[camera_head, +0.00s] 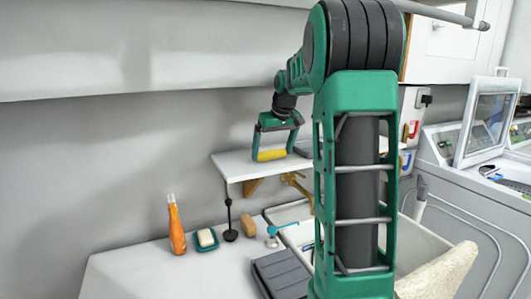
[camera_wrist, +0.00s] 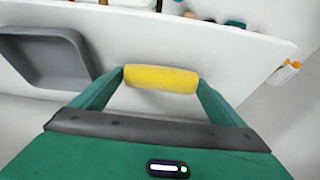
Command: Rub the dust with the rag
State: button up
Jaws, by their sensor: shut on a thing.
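My gripper (camera_head: 272,148) is shut on a small yellow roll, which looks like the rag (camera_head: 271,155). It is held above or just in front of the white wall shelf (camera_head: 232,164). In the wrist view, the yellow rag (camera_wrist: 161,78) spans the gap between the two green fingers of my gripper (camera_wrist: 160,85). The white shelf surface (camera_wrist: 150,35) lies beyond it. I cannot tell from these views whether the rag touches the shelf. No dust can be made out.
A grey tray (camera_wrist: 45,55) lies on the white surface at the left of the wrist view. Below the shelf, the counter (camera_head: 140,275) holds an orange bottle (camera_head: 175,225), a soap dish (camera_head: 206,240), a plunger (camera_head: 231,225) and a brush (camera_head: 247,226). Machines stand at the right.

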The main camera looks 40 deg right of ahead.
aim_at(281, 149)
jog(key=shift+s+d, duration=0.25)
jog(key=shift+d, duration=0.65)
jog(key=shift+s+d, duration=0.25)
jog(key=shift+d, duration=0.6)
jog(key=shift+r, duration=0.1)
